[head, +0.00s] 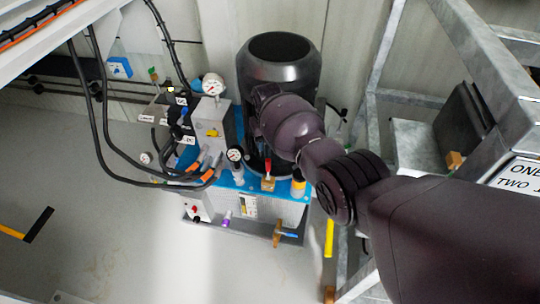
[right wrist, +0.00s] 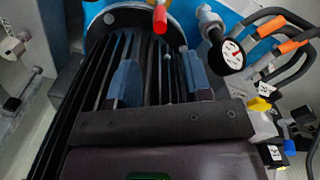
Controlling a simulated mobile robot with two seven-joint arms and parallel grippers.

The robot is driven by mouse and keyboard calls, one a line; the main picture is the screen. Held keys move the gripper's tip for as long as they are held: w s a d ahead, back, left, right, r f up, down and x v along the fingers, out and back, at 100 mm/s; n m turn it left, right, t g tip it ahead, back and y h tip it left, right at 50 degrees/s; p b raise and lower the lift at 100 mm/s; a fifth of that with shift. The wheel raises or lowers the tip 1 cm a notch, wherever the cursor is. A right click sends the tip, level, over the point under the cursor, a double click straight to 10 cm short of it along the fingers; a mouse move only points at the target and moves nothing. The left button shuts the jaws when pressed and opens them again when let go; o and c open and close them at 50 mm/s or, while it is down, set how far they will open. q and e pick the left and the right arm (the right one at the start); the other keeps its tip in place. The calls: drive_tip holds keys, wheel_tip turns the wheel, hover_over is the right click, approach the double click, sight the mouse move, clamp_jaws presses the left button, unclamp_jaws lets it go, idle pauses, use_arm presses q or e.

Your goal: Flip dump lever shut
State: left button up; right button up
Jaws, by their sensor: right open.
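The pump unit has a blue top plate (head: 235,182) in the head view. A red-handled lever (head: 268,166) stands upright on a brass fitting at the plate's front; a red handle (right wrist: 160,18) also shows at the top of the right wrist view. A blue-handled valve (head: 288,234) sits low on the front. I cannot tell from labels which is the dump lever. My right gripper (right wrist: 160,76) is open, its two blue-grey fingers apart with nothing held, over the black finned motor (right wrist: 150,62). In the head view my arm hides its fingers. My left gripper is not in view.
A large black cylinder (head: 279,62) stands behind my right wrist. Gauges (head: 212,84) and black hoses (head: 110,150) with orange ends crowd the unit's left side. A grey metal frame (head: 375,75) stands at right. The floor (head: 110,235) at lower left is mostly clear.

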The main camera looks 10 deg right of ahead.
sight(268, 163)
drive_tip(key=f, duration=0.1)
drive_tip(key=f+b, duration=0.1)
drive_tip(key=f, duration=0.1)
drive_tip(key=shift+s+f, duration=0.3)
wheel_tip(268, 163, down, 6)
drive_tip(key=shift+r+b, duration=0.2)
drive_tip(key=shift+b, duration=1.05)
drive_tip(key=shift+w+f+b, duration=0.15)
drive_tip(key=shift+f+b, duration=0.15)
drive_tip(key=shift+f, duration=0.5)
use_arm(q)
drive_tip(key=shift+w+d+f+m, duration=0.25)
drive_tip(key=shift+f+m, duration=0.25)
use_arm(e)
drive_tip(key=shift+w, duration=0.1)
clamp_jaws()
